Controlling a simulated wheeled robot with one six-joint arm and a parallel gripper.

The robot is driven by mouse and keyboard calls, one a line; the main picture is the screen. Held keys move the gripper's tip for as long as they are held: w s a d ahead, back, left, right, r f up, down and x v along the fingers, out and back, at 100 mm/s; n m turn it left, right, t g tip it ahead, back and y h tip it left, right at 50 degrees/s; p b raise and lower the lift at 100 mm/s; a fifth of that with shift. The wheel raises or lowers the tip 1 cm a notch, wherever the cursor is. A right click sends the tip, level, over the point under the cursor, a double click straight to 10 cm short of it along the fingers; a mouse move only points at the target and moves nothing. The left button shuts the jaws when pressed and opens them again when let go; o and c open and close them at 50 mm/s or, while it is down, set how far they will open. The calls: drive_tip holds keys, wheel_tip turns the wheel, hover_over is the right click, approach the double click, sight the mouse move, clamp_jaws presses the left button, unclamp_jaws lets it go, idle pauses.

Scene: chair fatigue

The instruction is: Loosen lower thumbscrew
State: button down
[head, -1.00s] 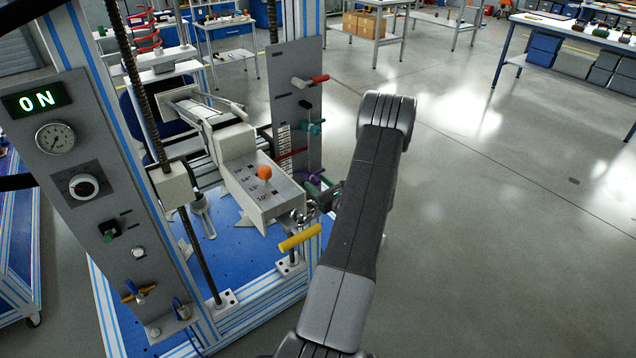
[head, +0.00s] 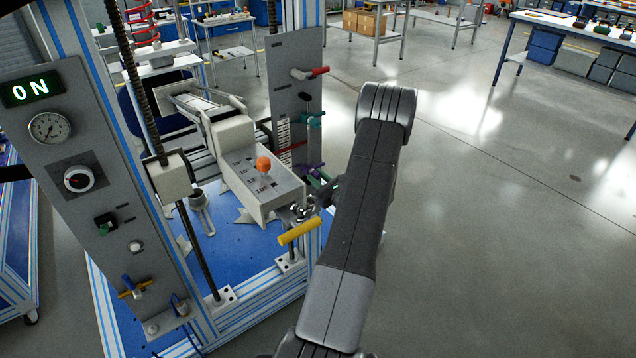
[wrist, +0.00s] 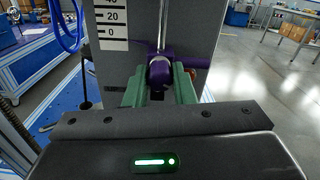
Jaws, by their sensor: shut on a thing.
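The lower thumbscrew looks to be the purple knob (wrist: 160,72), with a purple bar reaching right, in front of a grey panel (wrist: 205,25) in the wrist view. My gripper (wrist: 159,88) has green fingers on either side of the knob and is shut on it. In the head view my gripper (head: 322,188) is at the lower end of the panel, partly hidden by my arm. A teal clamp (head: 312,119) sits higher on the same vertical rod, with a red-handled lever (head: 312,73) above it.
A white scale (wrist: 112,20) marked 20 and 0 is left of the knob. A grey box with an orange ball knob (head: 264,163) and a yellow handle (head: 299,231) stand close left of my gripper. The floor to the right is open.

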drive_tip(key=n+b, duration=0.1)
drive_tip(key=b, duration=0.2)
drive_tip(key=f+n+b, duration=0.1)
drive_tip(key=n+b, duration=0.1)
drive_tip(key=b, duration=0.1)
drive_tip(key=n+b, duration=0.4)
drive_tip(key=b, duration=0.4)
drive_tip(key=shift+r, duration=0.1)
drive_tip(key=n+b, duration=0.7)
drive_tip(key=b, duration=0.7)
drive_tip(key=shift+b, duration=0.4)
drive_tip(key=n+b, duration=0.4)
drive_tip(key=b, duration=0.2)
drive_tip(key=shift+r+b, duration=0.2)
drive_tip(key=shift+b, duration=0.1)
drive_tip(key=shift+r+n+b, duration=0.25)
drive_tip(key=shift+n+b, duration=0.3)
drive_tip(key=shift+n, duration=0.65)
drive_tip(key=shift+r+n, duration=0.1)
drive_tip(key=shift+n, duration=1.1)
